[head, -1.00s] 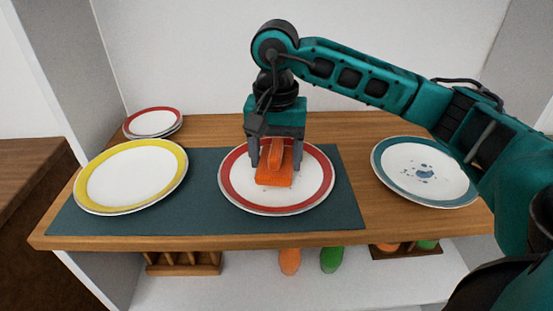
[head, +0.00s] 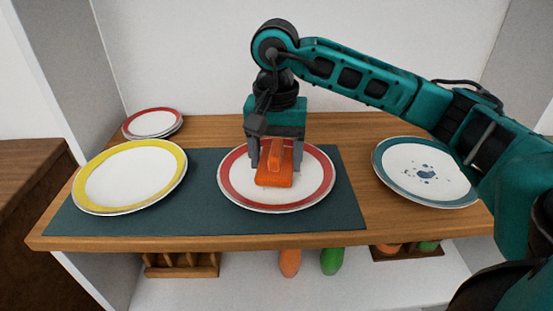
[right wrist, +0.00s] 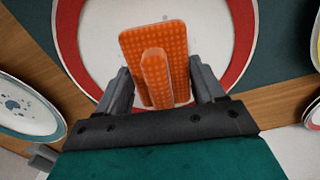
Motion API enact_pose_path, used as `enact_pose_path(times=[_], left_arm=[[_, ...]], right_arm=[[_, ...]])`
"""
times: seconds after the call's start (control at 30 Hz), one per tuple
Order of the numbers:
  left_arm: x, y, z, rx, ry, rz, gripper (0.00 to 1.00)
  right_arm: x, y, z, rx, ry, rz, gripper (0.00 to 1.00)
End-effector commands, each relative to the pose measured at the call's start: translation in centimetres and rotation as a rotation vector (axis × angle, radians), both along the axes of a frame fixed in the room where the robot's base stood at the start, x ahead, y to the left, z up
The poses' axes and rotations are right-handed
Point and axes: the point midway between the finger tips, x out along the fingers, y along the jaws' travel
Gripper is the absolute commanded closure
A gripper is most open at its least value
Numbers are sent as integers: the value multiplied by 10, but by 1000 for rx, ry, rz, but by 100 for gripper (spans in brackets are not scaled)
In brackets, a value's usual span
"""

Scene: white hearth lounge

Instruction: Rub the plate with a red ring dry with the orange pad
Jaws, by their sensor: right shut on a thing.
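The plate with a red ring (head: 309,196) lies on the dark teal mat (head: 210,221) in the middle of the shelf. It also shows in the right wrist view (right wrist: 236,50). My right gripper (head: 275,160) is over this plate and shut on the handle of the orange pad (head: 274,178). In the right wrist view the pad (right wrist: 155,60) sits between the two fingers (right wrist: 156,88), its flat side toward the plate. I cannot tell whether it touches the plate. The white part of the plate that shows has no clear wet spots. My left gripper is not in view.
A yellow-ringed plate (head: 90,200) lies on the mat's left side. A blue-ringed plate (head: 425,197) with blue spots lies on bare wood at the right. Stacked plates, the top one red-ringed (head: 152,122), stand at the back left. Wooden racks (head: 181,265) and orange and green things are below.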

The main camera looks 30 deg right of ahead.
Motion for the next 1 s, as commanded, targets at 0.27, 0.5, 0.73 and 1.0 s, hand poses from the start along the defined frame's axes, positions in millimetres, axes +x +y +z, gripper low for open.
enact_pose_path(times=[0.27, 0.5, 0.73, 1.0], left_arm=[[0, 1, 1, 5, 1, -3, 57], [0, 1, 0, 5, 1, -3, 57], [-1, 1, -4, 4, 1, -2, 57], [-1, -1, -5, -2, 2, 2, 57]], right_arm=[[-16, 10, 1, -2, -1, 0, 60], [-23, 14, 1, -1, 0, -3, 60], [-7, 4, 0, -1, 0, -5, 60], [0, 0, 1, -2, -1, -2, 60]])
